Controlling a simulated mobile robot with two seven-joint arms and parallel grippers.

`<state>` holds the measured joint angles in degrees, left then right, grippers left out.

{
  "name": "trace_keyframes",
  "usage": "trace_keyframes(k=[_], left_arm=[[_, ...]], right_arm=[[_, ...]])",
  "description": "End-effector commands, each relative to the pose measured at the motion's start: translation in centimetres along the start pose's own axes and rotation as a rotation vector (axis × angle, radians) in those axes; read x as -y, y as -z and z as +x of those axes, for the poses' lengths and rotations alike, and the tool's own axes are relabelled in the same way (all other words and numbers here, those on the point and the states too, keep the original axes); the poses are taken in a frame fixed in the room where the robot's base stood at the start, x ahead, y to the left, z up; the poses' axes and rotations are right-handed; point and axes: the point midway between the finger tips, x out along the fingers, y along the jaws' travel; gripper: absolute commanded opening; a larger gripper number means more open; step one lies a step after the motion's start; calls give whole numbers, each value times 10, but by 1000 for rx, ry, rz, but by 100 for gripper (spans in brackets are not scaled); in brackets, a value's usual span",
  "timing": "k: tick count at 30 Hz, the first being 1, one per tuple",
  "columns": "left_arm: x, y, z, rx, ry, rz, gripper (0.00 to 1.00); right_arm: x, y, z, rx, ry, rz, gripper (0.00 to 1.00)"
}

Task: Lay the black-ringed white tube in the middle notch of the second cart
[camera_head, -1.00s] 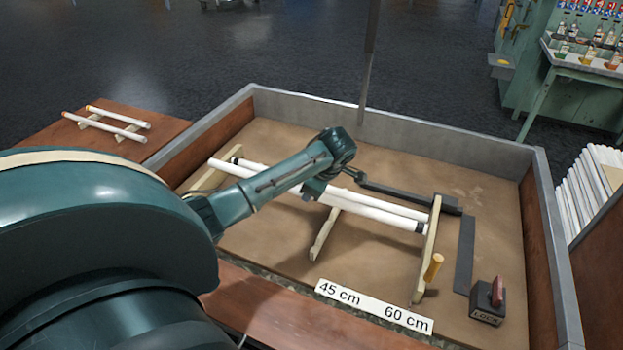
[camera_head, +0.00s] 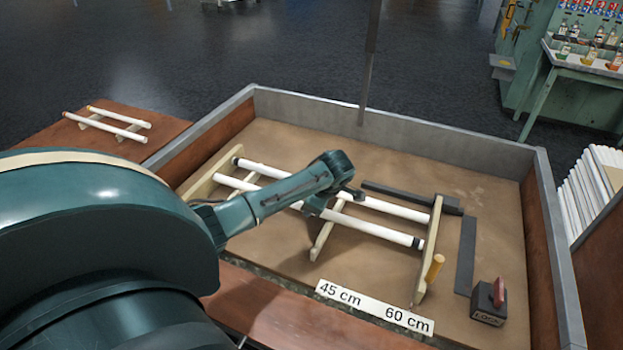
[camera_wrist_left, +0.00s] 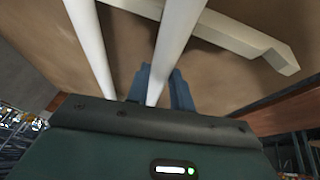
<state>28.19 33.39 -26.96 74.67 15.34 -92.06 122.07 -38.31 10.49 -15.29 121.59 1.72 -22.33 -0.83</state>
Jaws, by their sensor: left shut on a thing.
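The white tube with a black ring near its right end (camera_head: 372,228) lies slantwise across a pale wooden rack (camera_head: 325,236), nearest the front. My left gripper (camera_head: 318,204) is shut on this tube near its middle, partly hidden by my own arm. In the left wrist view, its blue fingers (camera_wrist_left: 162,88) close around the tube (camera_wrist_left: 178,40). A second white tube (camera_head: 395,208) runs roughly parallel behind it, with a dark mark at its left end. Whether the held tube touches the rack's notches is unclear. My right gripper is not in view.
The rack stands in a walled tan tray (camera_head: 400,135). A small rack with orange-tipped tubes (camera_head: 106,131) sits on the left table.

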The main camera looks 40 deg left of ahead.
Motion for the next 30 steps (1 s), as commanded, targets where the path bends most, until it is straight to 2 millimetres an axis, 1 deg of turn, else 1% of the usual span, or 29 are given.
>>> trace_keyframes(k=[4,5,12,13,20,23,25,26,30], left_arm=[[0,0,2,-1,-1,0,0],[0,0,2,-1,0,0,24],[0,0,2,-1,-1,0,43],[0,0,2,-1,-1,0,44],[0,0,1,-1,-1,0,44],[-2,3,-5,-1,-4,-1,44],[-4,5,-13,-1,-5,-1,44],[-4,4,-19,2,-5,0,44],[-3,3,-50,3,-5,0,44]], right_arm=[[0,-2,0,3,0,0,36],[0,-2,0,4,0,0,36],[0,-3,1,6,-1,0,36],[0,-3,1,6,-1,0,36],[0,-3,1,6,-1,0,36],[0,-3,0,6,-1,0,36],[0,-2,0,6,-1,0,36],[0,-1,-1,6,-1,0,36],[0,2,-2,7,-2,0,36]])
